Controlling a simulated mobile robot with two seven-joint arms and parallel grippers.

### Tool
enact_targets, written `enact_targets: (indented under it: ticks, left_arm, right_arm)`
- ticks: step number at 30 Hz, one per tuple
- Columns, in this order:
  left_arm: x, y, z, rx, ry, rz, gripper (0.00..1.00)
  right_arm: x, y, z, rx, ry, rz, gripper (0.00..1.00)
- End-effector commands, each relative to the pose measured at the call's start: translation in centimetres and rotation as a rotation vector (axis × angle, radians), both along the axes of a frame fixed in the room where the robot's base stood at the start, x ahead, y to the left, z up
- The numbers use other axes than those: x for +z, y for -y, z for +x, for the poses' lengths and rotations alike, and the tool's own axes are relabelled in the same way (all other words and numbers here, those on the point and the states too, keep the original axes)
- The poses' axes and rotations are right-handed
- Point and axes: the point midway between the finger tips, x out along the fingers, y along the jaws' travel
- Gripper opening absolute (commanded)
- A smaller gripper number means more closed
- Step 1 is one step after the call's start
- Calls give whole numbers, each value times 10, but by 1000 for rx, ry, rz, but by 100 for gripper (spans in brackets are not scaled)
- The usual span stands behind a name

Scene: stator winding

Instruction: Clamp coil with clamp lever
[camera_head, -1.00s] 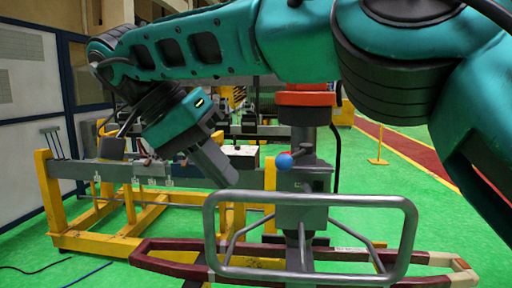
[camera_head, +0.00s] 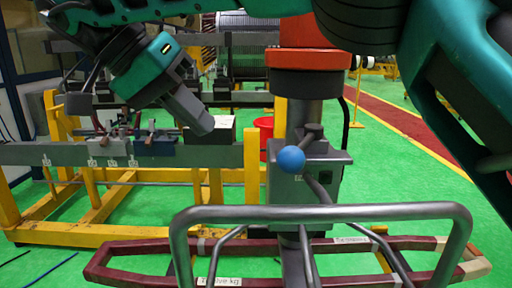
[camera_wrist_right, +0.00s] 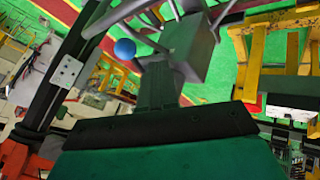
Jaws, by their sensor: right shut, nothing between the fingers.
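The clamp lever is a grey rod with a blue ball knob (camera_head: 291,159), in front of a grey clamp box (camera_head: 325,172) on an upright post. The ball also shows in the right wrist view (camera_wrist_right: 124,49). The coil (camera_head: 125,257) is a long maroon loop with a tan right end, low in the head view, passing behind a grey tube frame (camera_head: 330,213). My right gripper (camera_head: 203,124) is shut and empty, left of and above the ball and apart from it in the picture. Its fingers show in the right wrist view (camera_wrist_right: 157,88). My left gripper is out of view.
A yellow stand (camera_head: 253,165) with a grey beam (camera_head: 45,154) and small tools is at the left. An orange-red cylinder (camera_head: 308,62) tops the post. A red bucket (camera_head: 264,130) is behind. Green floor (camera_head: 420,185) is open at the right.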

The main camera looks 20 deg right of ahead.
Motion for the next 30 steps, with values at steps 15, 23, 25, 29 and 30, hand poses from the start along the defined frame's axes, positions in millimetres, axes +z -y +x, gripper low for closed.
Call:
enact_targets:
  ticks: [15, 23, 25, 29, 30]
  left_arm:
    - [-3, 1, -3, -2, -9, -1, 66]
    - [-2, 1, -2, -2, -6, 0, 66]
    - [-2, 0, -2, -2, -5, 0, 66]
    - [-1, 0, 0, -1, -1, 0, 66]
    - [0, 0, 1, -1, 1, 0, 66]
  right_arm:
    - [-64, 63, 4, 0, 5, 3, 0]
    - [-59, 85, -9, -1, 5, 3, 0]
    - [-58, 87, -11, 0, 3, 2, 0]
    - [-58, 89, -12, 0, 4, 2, 0]
    - [-58, 89, -12, 0, 4, 2, 0]
